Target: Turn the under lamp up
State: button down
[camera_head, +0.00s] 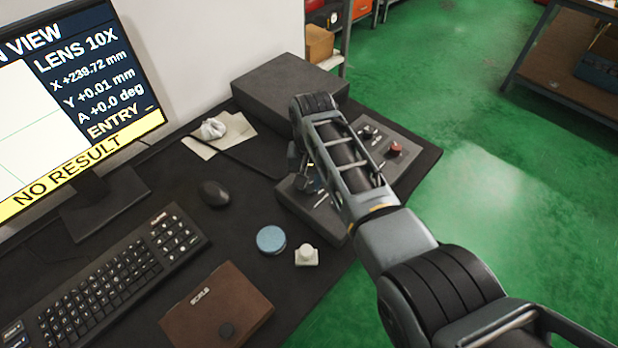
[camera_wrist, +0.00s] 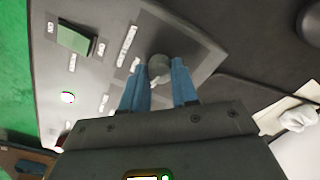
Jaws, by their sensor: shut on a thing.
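A grey control panel (camera_head: 325,222) with small knobs, switches and labels lies at the right edge of the desk. The wrist view shows its face (camera_wrist: 115,72) close up. My gripper (camera_wrist: 158,72) has its blue fingers on either side of a round grey knob (camera_wrist: 159,66) on the panel and is shut on it. The labels are too small to read, so I cannot tell which lamp the knob serves. In the head view my arm hides much of the panel, and the gripper (camera_head: 305,180) is partly hidden.
The monitor (camera_head: 75,100) reads "NO RESULT". A keyboard (camera_head: 115,275), mouse (camera_head: 214,193), blue round tin (camera_head: 271,239), small white piece (camera_head: 306,256) and brown case (camera_head: 215,305) lie on the desk. A dark block (camera_head: 290,85) stands behind the panel. Crumpled cloth (camera_head: 213,128) lies on paper.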

aim_at(310, 183)
jog(key=shift+w+r, duration=0.1)
dwell(0.3)
jog(key=c, duration=0.9)
grip_release()
jog(key=shift+o, duration=0.2)
jog(key=shift+d+r, duration=0.1)
jog(key=shift+r, duration=3.75)
